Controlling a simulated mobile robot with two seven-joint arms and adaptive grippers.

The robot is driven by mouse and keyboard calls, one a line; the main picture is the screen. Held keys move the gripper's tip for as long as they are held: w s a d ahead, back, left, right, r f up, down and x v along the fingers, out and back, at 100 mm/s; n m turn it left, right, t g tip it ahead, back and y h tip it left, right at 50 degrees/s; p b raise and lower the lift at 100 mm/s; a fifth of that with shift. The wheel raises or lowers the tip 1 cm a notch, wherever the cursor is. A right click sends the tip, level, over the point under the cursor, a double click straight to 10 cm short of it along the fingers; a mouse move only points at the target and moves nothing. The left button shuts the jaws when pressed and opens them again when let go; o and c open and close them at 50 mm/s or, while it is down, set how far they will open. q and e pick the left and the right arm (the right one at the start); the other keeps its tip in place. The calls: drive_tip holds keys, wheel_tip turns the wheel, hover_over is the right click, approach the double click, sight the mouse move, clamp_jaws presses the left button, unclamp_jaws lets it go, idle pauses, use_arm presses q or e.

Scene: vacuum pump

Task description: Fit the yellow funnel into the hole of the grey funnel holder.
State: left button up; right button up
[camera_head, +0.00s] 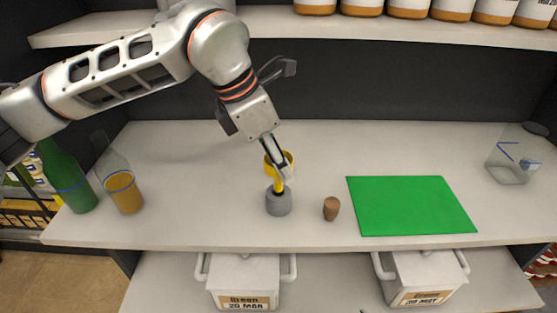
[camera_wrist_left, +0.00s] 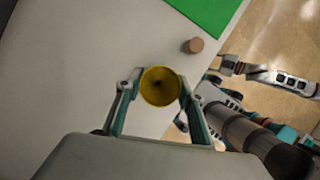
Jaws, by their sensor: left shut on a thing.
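The yellow funnel (camera_head: 279,183) is upright, with its wide mouth up, in the grip of my left gripper (camera_head: 285,172). In the left wrist view I look down into the funnel's round mouth (camera_wrist_left: 160,87), between the two fingers of my left gripper (camera_wrist_left: 158,98). The grey funnel holder (camera_head: 278,205) stands on the shelf right below. The funnel's stem reaches down to the holder's dark top opening; I cannot tell how far it is inside. In the left wrist view the funnel hides the holder. What looks like my right gripper (camera_wrist_left: 228,65) is small there; its jaws are unclear.
A brown stopper (camera_head: 331,208) stands just right of the holder, beside a green mat (camera_head: 411,206). A flask with orange liquid (camera_head: 124,193) and a green bottle (camera_head: 70,183) stand at the left. A clear beaker (camera_head: 508,172) stands at the far right. The shelf's back middle is clear.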

sight(278, 189)
idle(0.4)
use_arm(q)
drive_tip(key=shift+f+b, duration=0.65)
drive_tip(key=shift+f, duration=0.2)
idle(0.7)
drive_tip(key=shift+f+b, duration=1.05)
drive_tip(key=shift+f, duration=0.7)
idle(0.9)
drive_tip(key=o, duration=1.1)
drive_tip(key=shift+c, duration=0.2)
drive_tip(key=shift+r, duration=0.1)
drive_tip(key=v, duration=1.2)
